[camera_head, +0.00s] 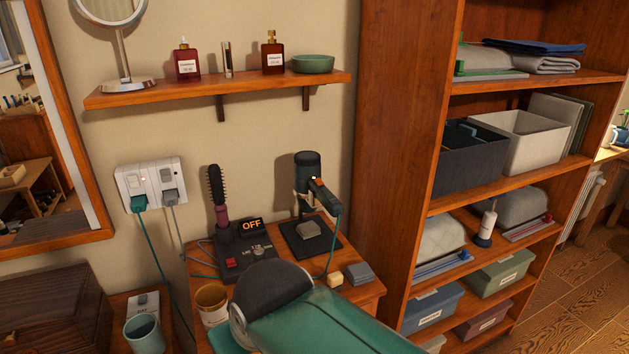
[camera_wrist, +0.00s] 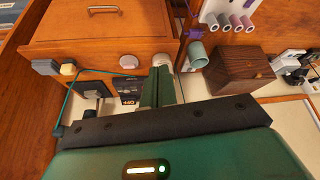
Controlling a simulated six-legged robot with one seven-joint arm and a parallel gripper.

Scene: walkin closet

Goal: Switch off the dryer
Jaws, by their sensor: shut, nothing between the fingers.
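The dryer (camera_head: 308,170) is dark with an orange mark and stands upright in a black stand on the wooden cabinet top. Its green cord runs down toward the cabinet. The white wall outlet (camera_head: 150,183) has switches, with a green plug (camera_head: 139,203) and a grey plug (camera_head: 169,195) in it. A dark control base (camera_head: 246,257) with a red button and a display reading OFF stands left of the dryer and holds a hairbrush. My gripper (camera_wrist: 162,72) is shut and empty in the wrist view, above the cabinet area. In the head view my arm hides it.
A wall shelf (camera_head: 215,91) with bottles and a mirror is above. A tall shelf unit (camera_head: 400,150) stands close on the right. A yellow cup (camera_head: 212,304), a teal cup (camera_head: 143,333) and a wooden box (camera_head: 62,310) are at the lower left.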

